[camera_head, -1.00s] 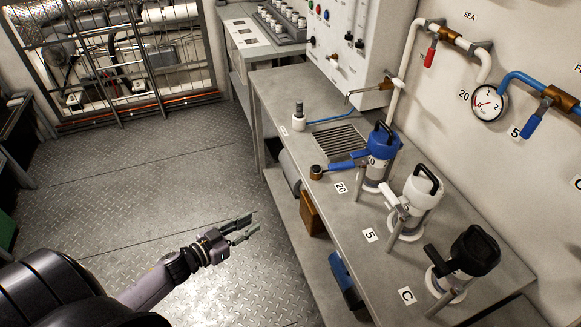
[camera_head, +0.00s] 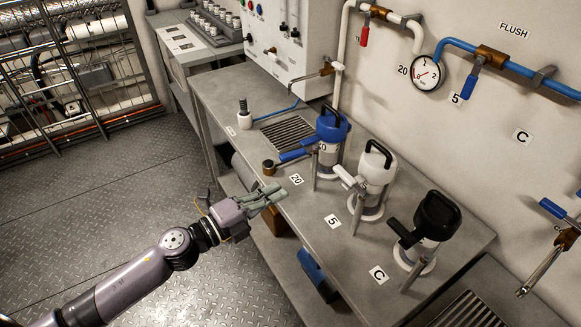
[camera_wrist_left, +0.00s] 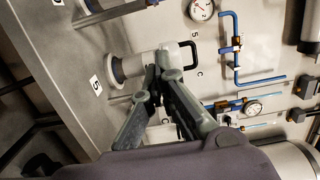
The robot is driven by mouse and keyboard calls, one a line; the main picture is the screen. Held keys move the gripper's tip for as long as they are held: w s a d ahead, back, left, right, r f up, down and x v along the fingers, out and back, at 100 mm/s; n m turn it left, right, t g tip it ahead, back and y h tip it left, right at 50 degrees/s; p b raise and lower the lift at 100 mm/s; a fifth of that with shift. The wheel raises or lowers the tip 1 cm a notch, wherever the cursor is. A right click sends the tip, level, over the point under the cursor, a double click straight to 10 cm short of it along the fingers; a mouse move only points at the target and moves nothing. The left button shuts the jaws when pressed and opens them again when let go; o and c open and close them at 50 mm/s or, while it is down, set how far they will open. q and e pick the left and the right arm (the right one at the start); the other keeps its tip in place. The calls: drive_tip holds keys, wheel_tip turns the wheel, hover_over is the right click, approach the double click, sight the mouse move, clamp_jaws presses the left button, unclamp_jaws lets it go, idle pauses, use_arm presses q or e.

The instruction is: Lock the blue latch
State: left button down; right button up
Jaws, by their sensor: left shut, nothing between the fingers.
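The blue latch (camera_head: 296,154) is a blue lever on a post beside the blue-topped canister (camera_head: 333,128), which stands on the grey bench (camera_head: 232,92). The lever sticks out to the left and slopes slightly down. My left gripper (camera_head: 279,194) is shut and empty. In the head view it appears at the bench's front edge, below and left of the lever, apart from it. In the left wrist view my gripper's fingers (camera_wrist_left: 158,76) overlap the white canister (camera_wrist_left: 134,66); contact is not clear. My right gripper is not in view.
The white canister (camera_head: 375,175) and black-topped canister (camera_head: 433,223) stand to the right, each with its own lever. A brown-capped knob (camera_head: 269,166) sits left of the blue lever. Pipes and a gauge (camera_head: 426,73) line the wall. Open floor (camera_head: 110,220) lies left.

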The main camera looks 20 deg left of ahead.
use_arm(q)
drive_tip(key=w+d+p, duration=0.1)
drive_tip(key=w, duration=0.7)
drive_tip(key=shift+w+d, duration=0.3)
